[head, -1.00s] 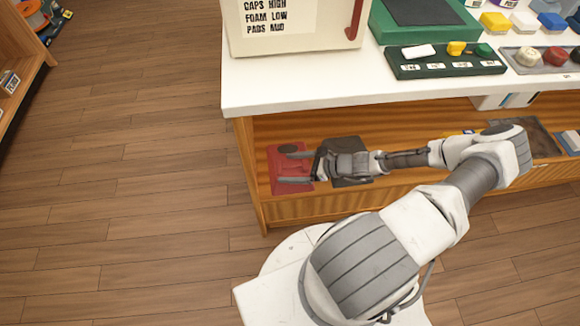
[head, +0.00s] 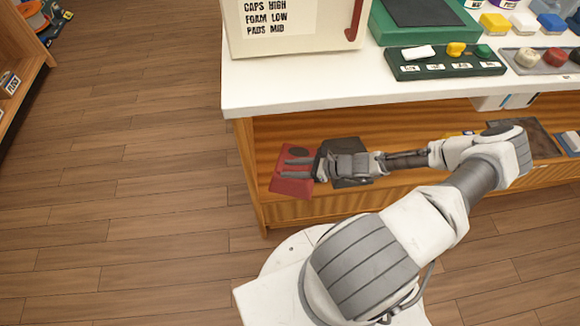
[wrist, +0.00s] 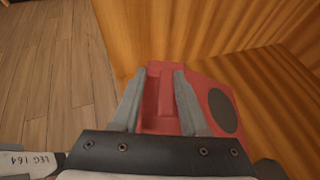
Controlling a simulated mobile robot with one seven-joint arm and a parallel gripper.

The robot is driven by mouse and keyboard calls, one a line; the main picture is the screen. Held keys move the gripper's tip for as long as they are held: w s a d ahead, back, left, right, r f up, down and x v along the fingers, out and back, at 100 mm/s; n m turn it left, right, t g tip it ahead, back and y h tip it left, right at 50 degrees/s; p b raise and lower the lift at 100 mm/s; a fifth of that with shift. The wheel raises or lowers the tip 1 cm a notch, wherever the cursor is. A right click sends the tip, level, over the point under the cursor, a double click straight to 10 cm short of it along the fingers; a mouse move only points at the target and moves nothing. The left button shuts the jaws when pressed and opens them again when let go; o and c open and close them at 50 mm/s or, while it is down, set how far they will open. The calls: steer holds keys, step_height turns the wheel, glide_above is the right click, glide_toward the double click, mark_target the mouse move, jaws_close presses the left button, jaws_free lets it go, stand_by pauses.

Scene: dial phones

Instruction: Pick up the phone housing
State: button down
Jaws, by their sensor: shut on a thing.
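The phone housing is a red, flat-sided piece (head: 291,187) at the left end of the wooden shelf below the white counter. It also shows in the wrist view (wrist: 218,92), with a dark round disc on its right part. My gripper (head: 298,168) reaches in from the right. In the wrist view my gripper (wrist: 160,98) has one grey finger on each side of a raised red part of the housing, shut on it. The housing looks tilted in the head view. I cannot tell whether it touches the shelf floor.
A dark flat mat (head: 345,152) lies on the shelf behind my wrist. The shelf's wooden side wall (head: 245,170) stands close to the left of the housing. The white counter (head: 300,94) hangs above. Open wooden floor (head: 120,180) lies to the left.

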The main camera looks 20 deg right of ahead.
steer(key=shift+d+f, duration=0.1)
steer(key=shift+f, duration=0.05)
stand_by(0.7)
step_height(320, 180, up, 10)
steer(key=p, duration=0.4)
steer(key=shift+c, duration=1.6)
jaws_free()
